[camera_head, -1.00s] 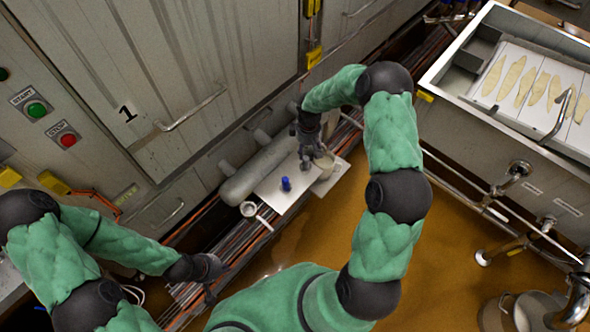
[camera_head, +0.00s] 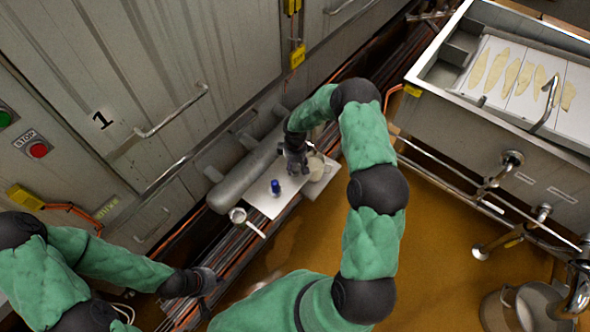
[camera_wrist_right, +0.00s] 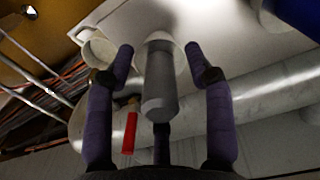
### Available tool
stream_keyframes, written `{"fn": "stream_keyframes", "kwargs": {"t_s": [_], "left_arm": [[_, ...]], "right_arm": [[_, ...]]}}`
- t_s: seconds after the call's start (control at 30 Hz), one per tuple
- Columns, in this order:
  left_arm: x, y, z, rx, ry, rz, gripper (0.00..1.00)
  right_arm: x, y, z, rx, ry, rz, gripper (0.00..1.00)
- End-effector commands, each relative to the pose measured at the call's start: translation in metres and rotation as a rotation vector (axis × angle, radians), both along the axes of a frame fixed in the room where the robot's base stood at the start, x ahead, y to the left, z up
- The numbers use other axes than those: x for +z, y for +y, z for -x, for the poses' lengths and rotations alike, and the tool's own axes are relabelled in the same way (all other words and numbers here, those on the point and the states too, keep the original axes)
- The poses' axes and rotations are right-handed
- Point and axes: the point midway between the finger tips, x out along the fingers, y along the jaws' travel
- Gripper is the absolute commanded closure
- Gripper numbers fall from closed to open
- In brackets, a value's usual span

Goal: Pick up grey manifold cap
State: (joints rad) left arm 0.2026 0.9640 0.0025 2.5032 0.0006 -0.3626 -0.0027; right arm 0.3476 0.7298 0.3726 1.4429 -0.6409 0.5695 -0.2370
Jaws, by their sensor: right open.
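A grey cylinder (camera_wrist_right: 160,80) with a rounded end, which looks like the manifold cap, shows in the right wrist view with a pale round shape behind it. My right gripper (camera_wrist_right: 160,65) is open, with one purple finger on each side of the cylinder. I see a gap to each finger; contact is not clear. In the head view my right gripper (camera_head: 296,165) is over the far end of the white plate (camera_head: 262,201), and the cap cannot be made out there. My left gripper (camera_head: 208,281) is low at the left, away from the plate; its fingers are unclear.
A thick grey pipe (camera_head: 240,178) runs along the plate. A blue-topped item (camera_head: 276,187) stands on the plate, and a beige container (camera_head: 315,167) is beside my right gripper. A white cup (camera_head: 238,215) is at the near end. A red handle (camera_wrist_right: 130,132) shows by the pipe.

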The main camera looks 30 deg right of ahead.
Motion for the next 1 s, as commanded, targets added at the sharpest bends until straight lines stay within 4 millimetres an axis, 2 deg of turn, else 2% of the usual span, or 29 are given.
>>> {"fn": "stream_keyframes", "kwargs": {"t_s": [0.13,0.17,0.33,0.77,0.87,1.0], "left_arm": [[0.001,0.0,0.0,0.0,0.0,0.0,1.0],[0.001,0.0,0.0,0.0,0.0,0.0,1.0],[0.001,0.0,0.0,0.0,0.0,0.0,1.0],[0.003,0.0,0.0,0.0,0.0,0.0,1.0],[0.007,0.0,0.0,0.0,0.0,0.0,1.0],[0.017,0.0,0.0,0.0,0.0,0.0,1.0]], "right_arm": [[0.002,0.0,-0.001,0.0,-0.001,0.0,0.46],[0.002,0.0,-0.001,0.0,-0.001,0.0,0.52],[0.002,0.0,0.0,0.0,-0.001,0.0,1.0],[0.005,0.0,-0.001,0.0,-0.003,0.001,1.0],[0.013,0.0,-0.001,0.0,-0.003,0.001,1.0],[0.032,-0.001,-0.002,0.0,-0.005,0.002,1.0]]}}
